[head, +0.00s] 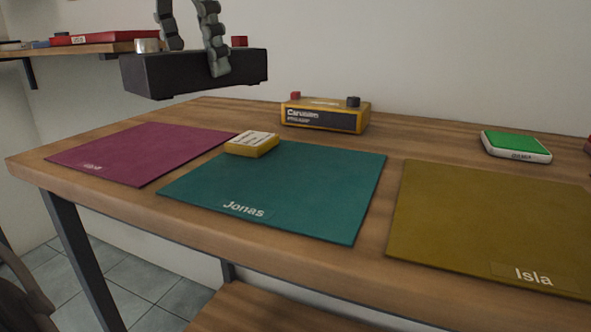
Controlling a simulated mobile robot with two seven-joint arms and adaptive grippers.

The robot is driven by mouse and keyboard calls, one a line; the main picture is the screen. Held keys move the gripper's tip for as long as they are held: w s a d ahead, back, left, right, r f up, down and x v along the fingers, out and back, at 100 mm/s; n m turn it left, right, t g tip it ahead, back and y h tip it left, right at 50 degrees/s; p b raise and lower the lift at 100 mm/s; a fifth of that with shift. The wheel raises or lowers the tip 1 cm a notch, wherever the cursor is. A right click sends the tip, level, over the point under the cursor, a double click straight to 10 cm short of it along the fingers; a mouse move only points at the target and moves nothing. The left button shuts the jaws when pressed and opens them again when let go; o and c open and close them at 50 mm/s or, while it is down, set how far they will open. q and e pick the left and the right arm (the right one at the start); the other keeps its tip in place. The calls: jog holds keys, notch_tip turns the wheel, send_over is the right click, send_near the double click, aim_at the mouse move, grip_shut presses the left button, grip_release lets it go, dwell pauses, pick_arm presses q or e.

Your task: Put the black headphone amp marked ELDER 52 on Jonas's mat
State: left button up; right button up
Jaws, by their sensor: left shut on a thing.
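My left gripper (195,60) is at the top left, shut on a black amp (140,76). The amp is a box with a silver knob and a red knob on top, held in the air above the back of the maroon mat. No ELDER 52 marking can be read on it from here. Jonas's mat (300,195) is teal, lies in the middle of the table and bears the label "Jonas". A small yellow box (252,146) with a pale top sits at its back left corner. My right gripper is out of view.
A yellow-and-black device (325,115) with knobs stands behind the teal mat. Isla's mustard mat (480,220) is to the right, a maroon mat (140,152) to the left. A green-topped device (515,145) stands behind Isla's mat. A wall shelf (85,48) is at upper left.

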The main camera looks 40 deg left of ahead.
pick_arm(q)
jog(key=shift+d, duration=0.45)
send_over(292, 166)
jog(key=s, duration=0.1)
notch_tip(292, 166, down, 7)
jog(key=shift+r, duration=0.15)
jog(key=shift+f, duration=0.45)
notch_tip(292, 166, down, 2)
jog(key=shift+f, duration=0.5)
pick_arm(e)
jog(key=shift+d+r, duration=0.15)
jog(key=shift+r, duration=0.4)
pick_arm(q)
jog(key=shift+f+b, duration=0.2)
jog(key=shift+b, duration=0.1)
